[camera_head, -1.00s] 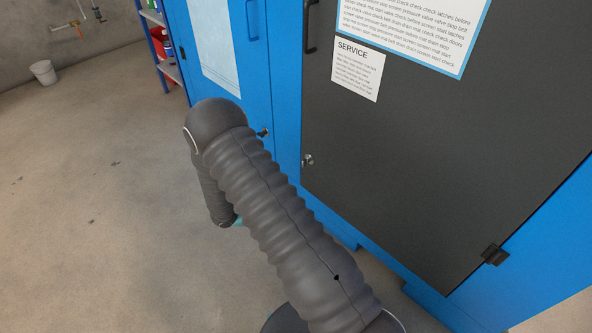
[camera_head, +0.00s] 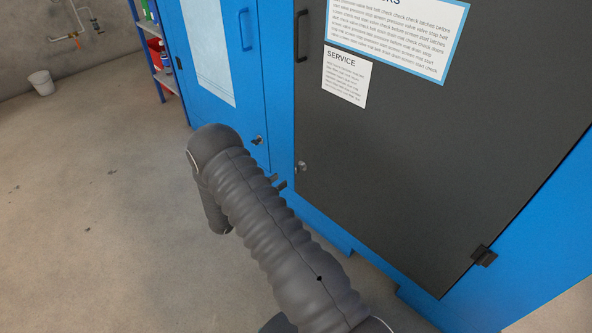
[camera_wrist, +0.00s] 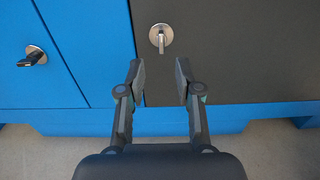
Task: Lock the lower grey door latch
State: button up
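The lower latch (camera_wrist: 161,38) of the grey door (camera_wrist: 240,60) shows in the wrist view as a round silver plate with a small handle pointing straight down. In the head view the same latch (camera_head: 301,167) sits at the left edge of the grey door (camera_head: 430,130), low down. My gripper (camera_wrist: 158,76) is open and empty in the wrist view, its two fingers apart just below the latch in the picture, not touching it.
A second latch (camera_wrist: 33,56) is on the blue door (camera_wrist: 75,50) at left, its handle turned roughly sideways. The grey door has a black pull handle (camera_head: 303,35) and a SERVICE sheet (camera_head: 346,77). A shelf (camera_head: 150,50) and bucket (camera_head: 41,83) stand farther left; open floor lies between.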

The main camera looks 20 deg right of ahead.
aim_at(303, 168)
jog(key=x, duration=0.8)
